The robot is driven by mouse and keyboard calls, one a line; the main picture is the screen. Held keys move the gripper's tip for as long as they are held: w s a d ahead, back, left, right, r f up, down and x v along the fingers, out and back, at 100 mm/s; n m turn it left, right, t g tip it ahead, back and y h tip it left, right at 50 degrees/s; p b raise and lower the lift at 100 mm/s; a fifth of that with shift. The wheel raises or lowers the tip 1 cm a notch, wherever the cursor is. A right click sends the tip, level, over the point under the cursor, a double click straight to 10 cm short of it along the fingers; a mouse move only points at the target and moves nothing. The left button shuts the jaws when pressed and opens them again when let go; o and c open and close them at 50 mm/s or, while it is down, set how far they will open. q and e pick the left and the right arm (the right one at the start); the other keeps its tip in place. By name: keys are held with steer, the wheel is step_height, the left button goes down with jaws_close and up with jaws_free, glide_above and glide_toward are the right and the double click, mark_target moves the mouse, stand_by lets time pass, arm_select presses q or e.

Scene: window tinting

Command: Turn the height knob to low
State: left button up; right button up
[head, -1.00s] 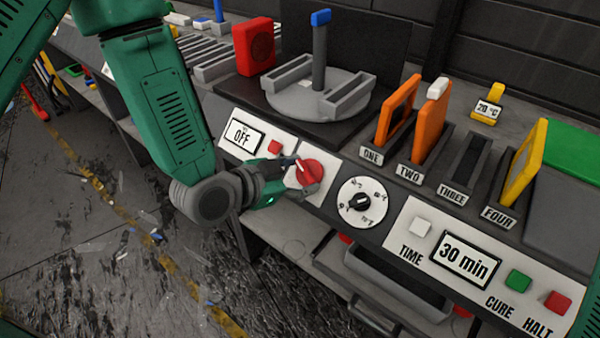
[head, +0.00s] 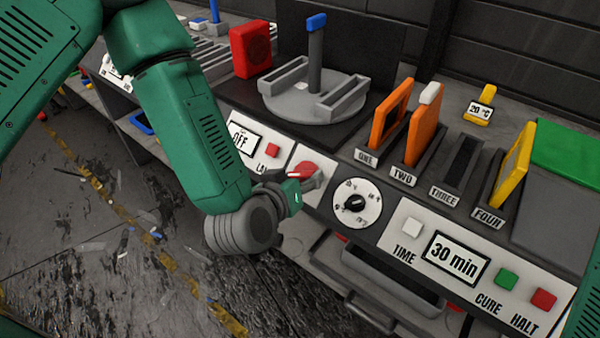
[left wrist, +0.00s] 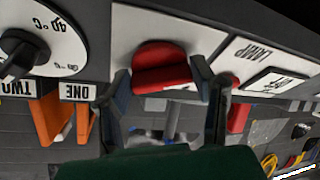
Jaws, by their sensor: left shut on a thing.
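The red knob (head: 304,172) sits on a white plate on the front panel, right of the lamp's OFF display. My left gripper (head: 312,182) is shut on the red knob and hides part of it in the head view. In the left wrist view the red knob (left wrist: 161,68) sits between the two fingers of my left gripper (left wrist: 160,80). The plate's label is hidden, so I cannot read the knob's setting. A black dial (head: 355,202) with temperature marks is to the right of it. My right gripper is not in view.
An OFF display (head: 243,138) and a small red button (head: 272,150) are left of the knob. Orange frames (head: 425,128) stand in slots behind the panel. A drawer handle (head: 368,312) juts out below. A round turntable (head: 300,105) stands behind.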

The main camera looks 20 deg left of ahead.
arm_select(q)
steer(key=n+y+p, duration=0.1)
steer(key=n, duration=0.1)
steer(key=n+p, duration=0.1)
steer(key=n, duration=0.2)
steer(key=n+g+y+p, duration=0.1)
steer(key=n, duration=0.1)
steer(key=shift+w+d+r+y+p, duration=0.15)
steer(key=shift+r+y+p, duration=0.15)
steer(key=shift+r+p, duration=0.1)
steer(key=n+p, duration=0.1)
steer(key=n, duration=0.1)
steer(key=n+g+p, duration=0.1)
steer(key=n, duration=0.1)
steer(key=shift+w+d+n+g+y, duration=0.1)
steer(key=shift+n+g+y, duration=0.2)
steer(key=shift+y, duration=0.1)
steer(key=shift+p, duration=0.35)
steer(key=o, duration=1)
steer(key=shift+o, duration=0.8)
steer(key=shift+f, duration=0.1)
